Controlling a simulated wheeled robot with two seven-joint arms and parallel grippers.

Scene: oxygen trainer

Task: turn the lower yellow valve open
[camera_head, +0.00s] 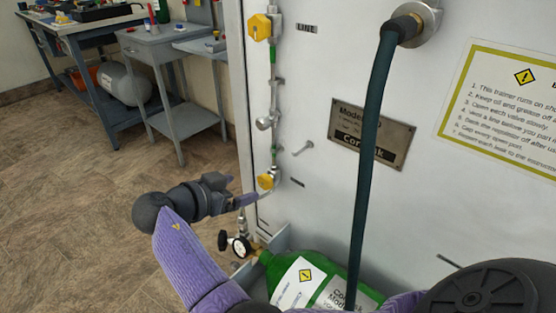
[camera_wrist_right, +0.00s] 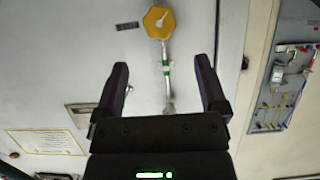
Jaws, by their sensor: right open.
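The lower yellow valve (camera_head: 266,181) is a small yellow knob at the bottom of the pipe line on the white panel. It also shows at the top of the right wrist view (camera_wrist_right: 157,20), with a pale pointer mark on its face. My right gripper (camera_head: 250,198) comes in from below left, just left of and below the valve. In the right wrist view, my right gripper's jaws (camera_wrist_right: 160,64) are open and empty; the valve lies beyond the fingertips, roughly centred between them. I see no contact with it. My left gripper is not in view.
An upper yellow valve (camera_head: 259,27) sits higher on the same pipe. A small peg (camera_head: 302,147) sticks out beside the pipe. A dark hose (camera_head: 369,130) hangs in front of the panel.

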